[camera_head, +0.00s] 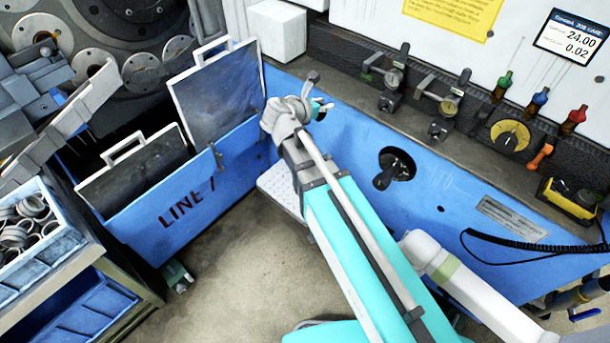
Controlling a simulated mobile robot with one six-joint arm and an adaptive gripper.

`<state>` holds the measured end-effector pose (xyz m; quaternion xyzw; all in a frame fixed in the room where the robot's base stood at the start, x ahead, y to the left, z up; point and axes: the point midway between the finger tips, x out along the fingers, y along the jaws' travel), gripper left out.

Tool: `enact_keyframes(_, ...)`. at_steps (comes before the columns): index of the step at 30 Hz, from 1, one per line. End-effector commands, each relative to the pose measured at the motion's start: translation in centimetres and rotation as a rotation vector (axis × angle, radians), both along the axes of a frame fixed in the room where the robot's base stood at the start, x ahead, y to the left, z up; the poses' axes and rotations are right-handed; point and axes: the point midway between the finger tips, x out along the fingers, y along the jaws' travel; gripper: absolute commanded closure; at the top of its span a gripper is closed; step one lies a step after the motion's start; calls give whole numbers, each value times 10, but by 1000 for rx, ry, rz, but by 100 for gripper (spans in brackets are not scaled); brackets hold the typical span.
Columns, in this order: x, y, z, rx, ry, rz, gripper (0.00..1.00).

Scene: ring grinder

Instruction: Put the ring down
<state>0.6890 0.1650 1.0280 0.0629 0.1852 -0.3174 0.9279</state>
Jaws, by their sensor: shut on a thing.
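My teal arm reaches up the middle of the view, and my gripper (318,104) is at its far end, small and partly hidden by my own wrist. It is in front of the blue machine front, near the two raised grey panels. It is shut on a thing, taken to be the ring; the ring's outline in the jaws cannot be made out. Several loose grey rings (32,212) lie in a blue crate (45,262) at the lower left, well apart from my gripper.
Levers (395,78), a yellow dial (510,136) and a yellow device (568,198) with a black coiled cable are at right. Bare floor (240,265) shows at lower centre.

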Motion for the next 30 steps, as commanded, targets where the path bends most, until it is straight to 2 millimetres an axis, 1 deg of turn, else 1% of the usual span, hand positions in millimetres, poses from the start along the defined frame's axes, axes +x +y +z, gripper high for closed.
enact_keyframes(16,0,1,0,0,0,2,100)
enact_keyframes(20,-1,2,-4,0,0,2,100)
enact_keyframes(26,-1,2,-20,0,0,2,100)
enact_keyframes(30,-2,2,-40,0,0,1,100)
